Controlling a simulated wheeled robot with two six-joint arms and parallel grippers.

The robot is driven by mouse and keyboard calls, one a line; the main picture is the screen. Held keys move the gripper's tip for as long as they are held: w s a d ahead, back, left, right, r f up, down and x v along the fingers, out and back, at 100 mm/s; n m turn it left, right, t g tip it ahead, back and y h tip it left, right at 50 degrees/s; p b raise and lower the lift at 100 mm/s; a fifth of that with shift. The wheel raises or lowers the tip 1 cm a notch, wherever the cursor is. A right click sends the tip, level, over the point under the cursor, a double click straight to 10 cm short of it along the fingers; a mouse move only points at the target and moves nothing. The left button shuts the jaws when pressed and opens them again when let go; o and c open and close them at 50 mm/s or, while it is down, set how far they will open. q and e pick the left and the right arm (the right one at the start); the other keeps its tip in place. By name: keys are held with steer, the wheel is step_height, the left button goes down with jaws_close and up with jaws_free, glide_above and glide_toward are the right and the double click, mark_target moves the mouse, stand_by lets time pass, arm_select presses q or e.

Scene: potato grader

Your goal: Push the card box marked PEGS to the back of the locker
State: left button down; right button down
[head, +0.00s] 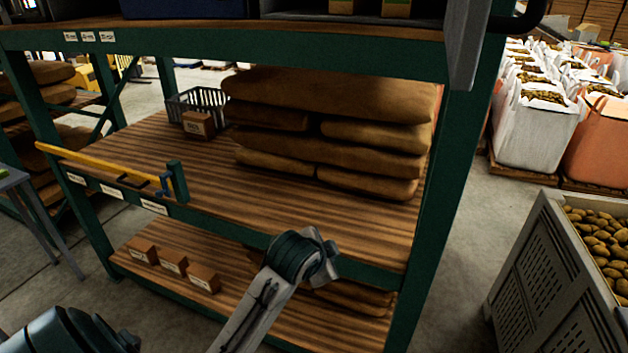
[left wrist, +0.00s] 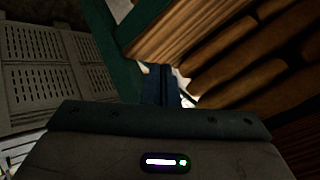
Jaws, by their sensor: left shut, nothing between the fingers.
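An open-fronted dark locker (head: 290,14) stands on the top shelf, cut off by the upper edge of the head view. The lower parts of two card boxes show in it, a left one (head: 342,6) and a right one (head: 396,8). No marking is readable, so I cannot tell which is PEGS. My left gripper shows in the left wrist view (left wrist: 160,85), shut and empty, with a green post and stacked sacks ahead of it. It is well away from the boxes. In the head view its fingers cannot be made out. My right gripper is not in view.
A grey upright panel (head: 468,45) hangs beside the right green post (head: 452,180). Brown sacks (head: 330,140) fill the middle shelf's right side. A small box (head: 198,124) and grey basket stand behind its yellow bar (head: 100,168). Small boxes (head: 172,263) line the lower shelf. A potato crate (head: 545,270) stands right.

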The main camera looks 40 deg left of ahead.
arm_select(q)
steer(key=w+a+r+m+t, duration=0.1)
steer(key=w+r, duration=0.3)
steer(key=r, duration=0.3)
steer(key=w+a+r+m+t, duration=0.1)
steer(key=w+r+m+t, duration=0.1)
steer(key=w+r, duration=0.35)
steer(key=s+a+r+m+t+y, duration=0.1)
steer(key=a+r+m+t+y, duration=0.2)
steer(key=r, duration=1.7)
steer(key=a+r+m+t, duration=0.2)
steer(key=a+r, duration=0.3)
steer(key=r, duration=1.5)
steer(key=shift+t, duration=0.3)
steer(key=shift+d+x, duration=0.15)
steer(key=shift+x, duration=2.55)
steer(key=shift+d+x, duration=0.1)
steer(key=shift+x, duration=11.6)
steer(key=shift+s+d+f+b, duration=0.15)
steer(key=shift+s+f+b, duration=0.1)
steer(key=shift+f+b, duration=0.1)
steer(key=b, duration=0.6)
glide_above(343, 15)
steer(key=x, duration=0.4)
steer(key=b+v, duration=0.7)
steer(key=v, duration=0.8)
steer(key=shift+s+r, duration=0.2)
steer(key=shift+r, duration=0.05)
